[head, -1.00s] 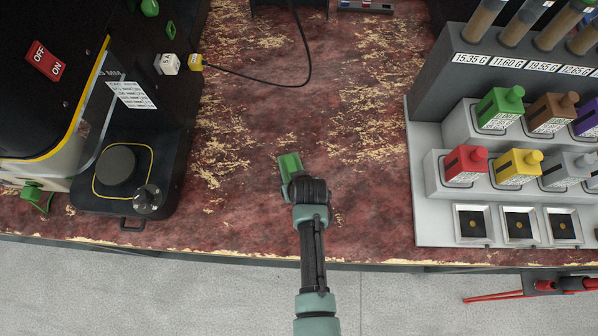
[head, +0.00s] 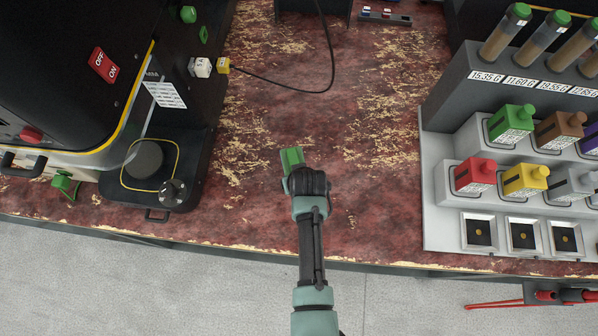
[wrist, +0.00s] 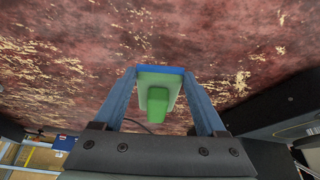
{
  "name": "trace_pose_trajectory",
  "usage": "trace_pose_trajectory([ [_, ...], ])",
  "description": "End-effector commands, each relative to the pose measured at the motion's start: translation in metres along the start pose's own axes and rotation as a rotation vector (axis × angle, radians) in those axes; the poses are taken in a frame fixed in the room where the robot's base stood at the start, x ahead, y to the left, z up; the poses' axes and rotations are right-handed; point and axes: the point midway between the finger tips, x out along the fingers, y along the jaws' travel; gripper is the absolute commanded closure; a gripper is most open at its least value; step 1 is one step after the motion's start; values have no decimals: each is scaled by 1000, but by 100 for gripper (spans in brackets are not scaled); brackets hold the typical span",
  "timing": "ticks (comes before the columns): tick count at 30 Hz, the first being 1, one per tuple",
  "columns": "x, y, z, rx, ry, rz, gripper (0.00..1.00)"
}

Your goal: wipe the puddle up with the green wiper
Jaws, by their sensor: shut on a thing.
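The green wiper (head: 291,160) is in my gripper (head: 296,170), over the worn red bench top in the head view. In the wrist view the wiper (wrist: 158,92) sits between the two blue fingers of my gripper (wrist: 160,88), with a blue strip along its far edge. My gripper is shut on it. I cannot tell whether the wiper touches the bench. No puddle can be made out on the mottled red and yellow surface; my gripper and arm hide part of the bench.
A black machine (head: 70,80) with a round pad stands at the left. A grey rack (head: 432,190) with coloured bottles and vials stands at the right. A black cable (head: 290,92) crosses the back. The bench (head: 370,150) between them is clear. Its front edge is chipped.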

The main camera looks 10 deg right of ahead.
Motion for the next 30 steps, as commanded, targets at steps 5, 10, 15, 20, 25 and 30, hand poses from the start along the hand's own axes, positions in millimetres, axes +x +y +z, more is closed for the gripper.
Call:
trace_pose_trajectory([
  [5, -18, 0, -12, 1, 1, 1, 98],
  [10, -23, 0, -17, 1, 1, 1, 98],
  [15, -22, -1, -17, 1, 1, 1, 98],
  [20, -22, -1, -17, 1, 1, 1, 98],
  [25, -22, -1, -16, 1, 1, 1, 98],
  [30, -23, -7, -16, -16, 0, -6, 98],
])
